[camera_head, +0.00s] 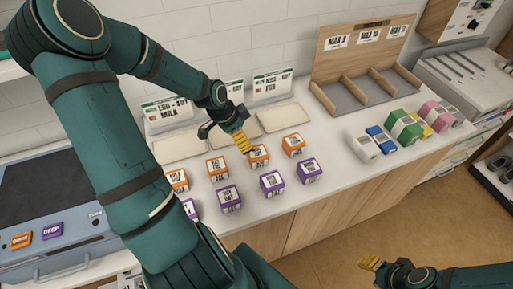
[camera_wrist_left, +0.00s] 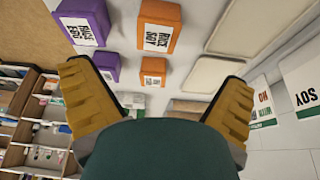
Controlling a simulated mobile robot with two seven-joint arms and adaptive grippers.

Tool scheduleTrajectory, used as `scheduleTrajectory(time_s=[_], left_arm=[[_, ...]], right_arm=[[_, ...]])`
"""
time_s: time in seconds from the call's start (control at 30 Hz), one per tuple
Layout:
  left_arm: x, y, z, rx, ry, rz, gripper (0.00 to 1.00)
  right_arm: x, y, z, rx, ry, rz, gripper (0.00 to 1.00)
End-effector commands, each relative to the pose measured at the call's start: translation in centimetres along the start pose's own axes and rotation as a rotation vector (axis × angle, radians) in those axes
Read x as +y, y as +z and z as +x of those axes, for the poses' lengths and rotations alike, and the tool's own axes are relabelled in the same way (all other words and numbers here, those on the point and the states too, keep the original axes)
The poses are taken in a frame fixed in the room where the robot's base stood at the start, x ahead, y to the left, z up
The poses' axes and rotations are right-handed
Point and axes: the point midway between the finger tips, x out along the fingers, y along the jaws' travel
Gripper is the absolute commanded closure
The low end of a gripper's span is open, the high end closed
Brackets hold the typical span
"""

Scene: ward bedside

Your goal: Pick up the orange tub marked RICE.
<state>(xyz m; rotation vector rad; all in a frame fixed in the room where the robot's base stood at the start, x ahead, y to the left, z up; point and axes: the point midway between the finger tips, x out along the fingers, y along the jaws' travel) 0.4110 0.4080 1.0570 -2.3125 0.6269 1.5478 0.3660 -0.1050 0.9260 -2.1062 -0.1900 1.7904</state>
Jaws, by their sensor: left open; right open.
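Several orange tubs stand in a row on the counter, including one (camera_head: 259,160) just beyond my left fingertips, one (camera_head: 293,145) to its right and one (camera_head: 217,169) to its left. In the left wrist view a larger orange tub (camera_wrist_left: 172,15) has a label that seems to read RICE and SOY; a smaller orange tub (camera_wrist_left: 153,63) shows between the fingers, its label less clear. My left gripper (camera_head: 241,140) is open and empty above the counter; its spread fingers also show in the left wrist view (camera_wrist_left: 156,78). My right gripper (camera_head: 371,264) is open at the lower right, away from the tubs.
Several purple tubs (camera_head: 271,184) stand in front of the orange row. Pale trays (camera_head: 283,119) with sign cards lie behind. A wooden divided rack (camera_head: 352,75) and several coloured boxes (camera_head: 404,128) are at right. A blue-grey case (camera_head: 60,256) is at left.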

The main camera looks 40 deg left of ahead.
Motion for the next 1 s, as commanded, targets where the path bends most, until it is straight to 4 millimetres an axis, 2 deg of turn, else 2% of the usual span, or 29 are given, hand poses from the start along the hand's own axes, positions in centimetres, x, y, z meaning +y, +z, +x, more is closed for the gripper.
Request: scheduleTrajectory(time_s=[0.13, 0.4, 0.5, 0.73, 1.0], left_arm=[[0.0, 0.0, 1.6, 0.002, 0.002, 0.002, 0.0], [0.1, 0.0, 6.8, 0.001, 0.004, 0.003, 0.0], [0.1, 0.0, 7.9, 0.001, 0.002, 0.002, 0.0], [0.1, -0.1, 9.2, 0.001, 0.0, 0.001, 0.0], [0.2, -0.4, 13.0, 0.001, 0.002, 0.001, 0.0]], right_arm=[[0.4, 0.1, 0.7, 0.0, 0.001, 0.003, 0.53], [1.1, 0.5, 2.8, 0.001, 0.003, 0.005, 0.53], [1.2, 0.5, 3.2, 0.002, 0.004, 0.004, 0.53], [1.4, 0.5, 3.6, 0.002, 0.005, 0.004, 0.53], [1.8, 0.7, 4.9, 0.003, 0.008, 0.004, 0.53]])
